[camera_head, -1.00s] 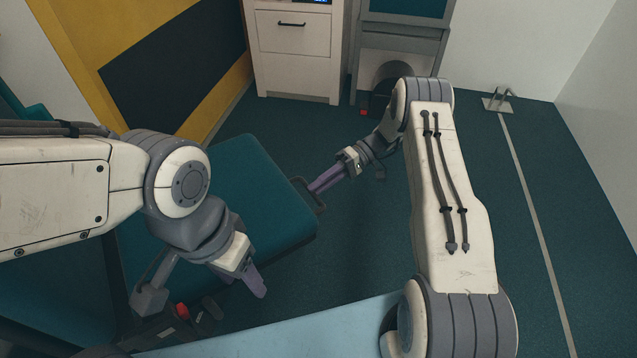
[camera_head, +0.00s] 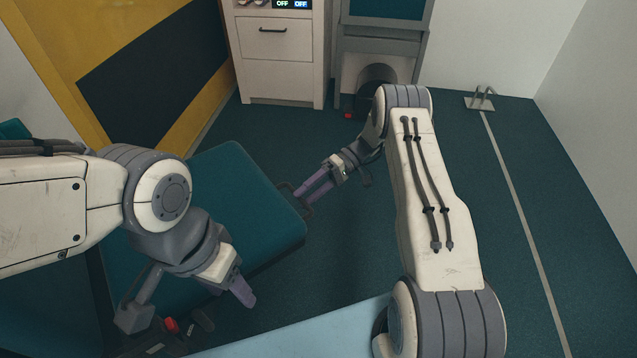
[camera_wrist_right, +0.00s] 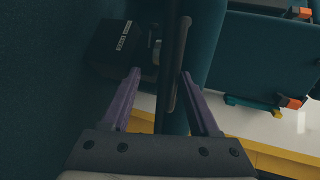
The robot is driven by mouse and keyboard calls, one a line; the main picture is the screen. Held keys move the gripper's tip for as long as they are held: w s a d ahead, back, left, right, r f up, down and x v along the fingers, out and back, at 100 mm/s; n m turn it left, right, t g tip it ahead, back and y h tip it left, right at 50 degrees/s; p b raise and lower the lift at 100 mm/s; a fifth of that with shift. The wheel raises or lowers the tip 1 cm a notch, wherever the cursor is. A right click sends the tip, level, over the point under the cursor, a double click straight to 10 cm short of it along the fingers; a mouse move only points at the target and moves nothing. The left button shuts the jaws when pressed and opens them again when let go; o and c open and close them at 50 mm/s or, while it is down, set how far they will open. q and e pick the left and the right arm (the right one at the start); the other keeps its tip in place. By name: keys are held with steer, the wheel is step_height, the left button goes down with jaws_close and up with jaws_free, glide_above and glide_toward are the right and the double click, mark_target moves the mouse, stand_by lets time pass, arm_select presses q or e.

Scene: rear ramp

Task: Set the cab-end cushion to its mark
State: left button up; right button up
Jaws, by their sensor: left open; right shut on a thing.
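The teal cushion (camera_head: 215,200) extends from behind my left arm to the middle of the head view, tilted in the picture. A dark handle (camera_head: 304,206) sticks out from its right edge. My right gripper (camera_head: 303,196) is shut on this handle; in the right wrist view the dark handle bar (camera_wrist_right: 178,65) runs between its purple fingers (camera_wrist_right: 160,75). My left gripper (camera_head: 243,292) is open and empty, in front of the cushion's near edge. My left arm hides part of the cushion. I cannot make out a mark for the cushion.
A white cabinet (camera_head: 280,55) and a grey unit (camera_head: 378,65) stand at the back. A metal bracket (camera_head: 480,100) and a pale line (camera_head: 520,215) are on the floor at right. A light blue surface (camera_head: 300,330) lies in front. Floor between cushion and cabinet is clear.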

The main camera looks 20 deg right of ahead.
steer(key=p+v, duration=0.1)
steer(key=v, duration=0.9)
steer(key=shift+d+r, duration=0.1)
steer(key=shift+d, duration=0.05)
steer(key=s+a+r+h+p, duration=0.1)
steer(key=s+a+r+h, duration=0.4)
steer(key=a+r, duration=0.3)
steer(key=s+a+r+h, duration=0.4)
steer(key=a+r, duration=0.3)
steer(key=a, duration=0.4)
steer(key=s+r+n+t+h+p, duration=0.1)
steer(key=s+r+n+t+h, duration=0.15)
steer(key=s, duration=0.85)
steer(key=s+r+n+t+h, duration=0.1)
steer(key=s+t, duration=0.2)
steer(key=s, duration=0.8)
step_height(320, 180, up, 38)
steer(key=p, duration=3.8)
steer(key=shift+g, duration=0.35)
